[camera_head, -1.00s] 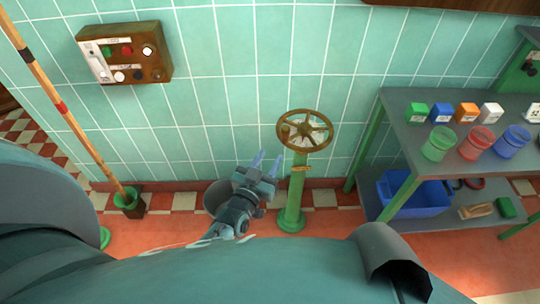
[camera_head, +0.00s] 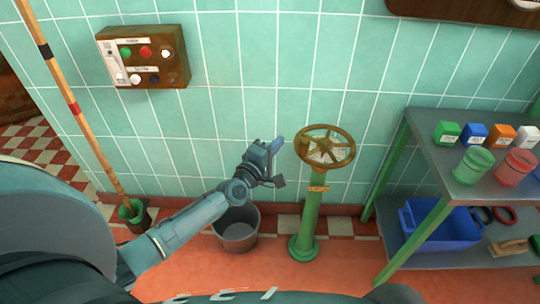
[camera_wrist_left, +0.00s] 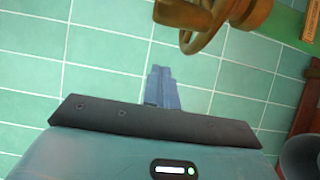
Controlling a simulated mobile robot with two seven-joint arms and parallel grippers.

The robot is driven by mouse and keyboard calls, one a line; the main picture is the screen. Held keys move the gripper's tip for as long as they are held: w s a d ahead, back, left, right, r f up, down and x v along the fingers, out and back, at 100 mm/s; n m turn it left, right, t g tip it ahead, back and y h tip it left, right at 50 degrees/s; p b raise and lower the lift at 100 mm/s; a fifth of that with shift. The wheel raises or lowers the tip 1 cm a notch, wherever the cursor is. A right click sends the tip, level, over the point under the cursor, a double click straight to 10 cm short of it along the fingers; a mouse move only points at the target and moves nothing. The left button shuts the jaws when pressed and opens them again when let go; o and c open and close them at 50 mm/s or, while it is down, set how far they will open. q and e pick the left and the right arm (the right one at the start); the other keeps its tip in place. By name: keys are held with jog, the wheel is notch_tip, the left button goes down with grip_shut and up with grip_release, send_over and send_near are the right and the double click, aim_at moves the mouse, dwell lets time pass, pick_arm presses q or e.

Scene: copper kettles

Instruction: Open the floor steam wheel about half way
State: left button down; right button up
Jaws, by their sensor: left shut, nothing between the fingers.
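The floor steam wheel is a brass-brown spoked handwheel (camera_head: 325,147) on top of a green post (camera_head: 309,222) that stands on the floor near the tiled wall. In the left wrist view part of its rim and hub (camera_wrist_left: 226,14) shows at the top, ahead and to the right of the fingers. My left gripper (camera_head: 277,146) is just left of the wheel, near its height and apart from it. Its blue fingers (camera_wrist_left: 162,88) are together with nothing between them. My right gripper is not in view.
A grey bucket (camera_head: 238,230) stands on the floor under my left forearm. A metal shelf table (camera_head: 440,160) with small boxes and jars is at right. A control box (camera_head: 143,57) hangs on the wall. A pole (camera_head: 85,125) leans at left.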

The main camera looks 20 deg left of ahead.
pick_arm(q)
jog(key=d, duration=0.1)
jog(key=w+d, duration=0.1)
jog(key=w+d+p, duration=0.1)
jog(key=d, duration=0.1)
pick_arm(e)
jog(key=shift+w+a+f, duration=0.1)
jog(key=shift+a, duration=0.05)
pick_arm(q)
jog(key=shift+s+d, duration=0.1)
jog(key=shift+d, duration=0.05)
